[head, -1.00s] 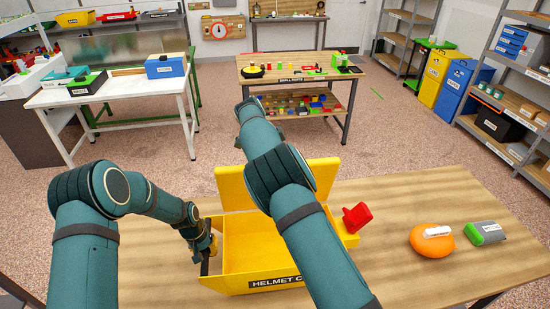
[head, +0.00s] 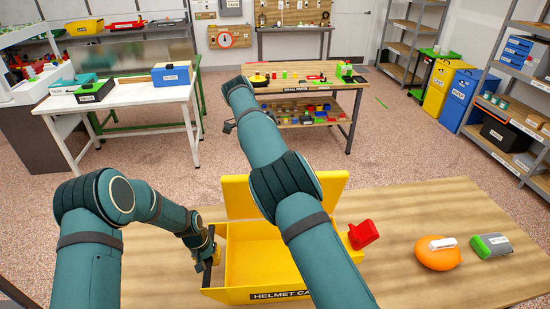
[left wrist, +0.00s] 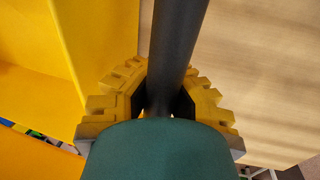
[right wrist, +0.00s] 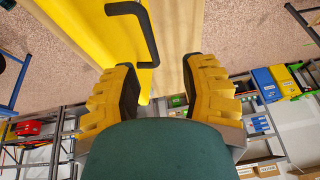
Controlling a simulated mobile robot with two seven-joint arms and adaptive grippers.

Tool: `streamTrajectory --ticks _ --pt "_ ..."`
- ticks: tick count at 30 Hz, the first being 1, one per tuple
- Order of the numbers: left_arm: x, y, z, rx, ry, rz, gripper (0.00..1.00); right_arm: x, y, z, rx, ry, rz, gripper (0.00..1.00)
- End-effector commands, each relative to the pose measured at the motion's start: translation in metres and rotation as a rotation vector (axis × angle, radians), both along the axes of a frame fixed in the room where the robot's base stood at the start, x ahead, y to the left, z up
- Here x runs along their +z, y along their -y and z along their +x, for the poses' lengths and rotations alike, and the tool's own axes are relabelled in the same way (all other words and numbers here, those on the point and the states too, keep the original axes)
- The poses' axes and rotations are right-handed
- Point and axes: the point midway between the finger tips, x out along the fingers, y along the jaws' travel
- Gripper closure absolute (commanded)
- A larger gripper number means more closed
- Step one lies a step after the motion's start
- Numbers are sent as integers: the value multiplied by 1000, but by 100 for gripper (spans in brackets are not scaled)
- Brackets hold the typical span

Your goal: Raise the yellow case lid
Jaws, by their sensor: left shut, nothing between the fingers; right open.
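The yellow helmet case (head: 238,297) stands on the wooden table with its front label partly hidden by my right arm. Its lid (head: 236,199) stands raised along the back edge, its middle behind that arm. My left gripper (head: 213,256) is shut at the case's left side. A dark bar (left wrist: 178,40) runs between its fingers in the left wrist view; I cannot tell if they touch it. My right gripper (head: 228,127) is open and empty beyond the lid. The right wrist view shows a yellow panel (right wrist: 75,20) with a black handle (right wrist: 150,35), apart from the fingers.
A red object (head: 363,235) is by the case's right side. An orange helmet (head: 437,256) and a grey-green box (head: 491,246) lie farther right on the table (head: 410,210). Open floor lies beyond the table.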

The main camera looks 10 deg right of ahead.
Motion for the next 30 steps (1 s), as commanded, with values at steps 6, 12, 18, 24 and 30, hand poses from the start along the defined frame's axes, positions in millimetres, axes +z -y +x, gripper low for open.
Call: streamTrajectory --ticks 6,12,18,24,30 --pt "0 1 0 -1 1 -1 100 15 -6 -1 0 -1 0 57" --pt "0 1 0 -2 1 -1 100 17 -7 -2 -1 -3 0 57" --pt "0 1 0 -2 1 -1 100 17 -7 -1 -1 -2 0 68" --pt "0 1 0 -2 1 -1 100 8 6 7 -16 29 67 100" --pt "0 1 0 -1 1 -1 100 -16 30 24 -66 142 258 100"
